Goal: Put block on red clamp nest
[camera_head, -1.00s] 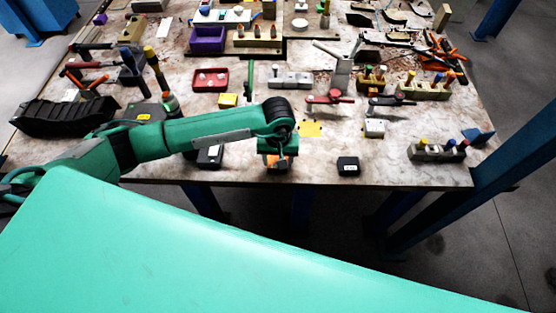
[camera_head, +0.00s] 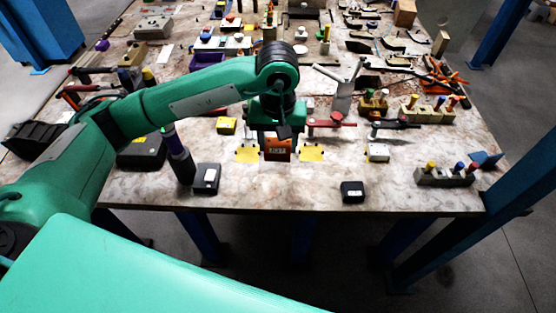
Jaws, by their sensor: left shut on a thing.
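My left gripper (camera_head: 279,141) points down over the table between two yellow patches. It is shut on an orange-brown block (camera_head: 278,152), which has a dark-marked label on its front. Whether the block touches the table is hard to tell. The red clamp (camera_head: 331,120) lies just right of and slightly behind the gripper, apart from the block. My gripper and wrist hide part of the area around its left end, and its nest cannot be made out clearly. My right gripper is not in view.
Yellow patches lie left (camera_head: 247,154) and right (camera_head: 312,153) of the block. A dark-handled clamp (camera_head: 395,126) and a pale block (camera_head: 377,153) are farther right. Black boxes stand near the front edge, left (camera_head: 207,178) and right (camera_head: 352,191). The front middle is clear.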

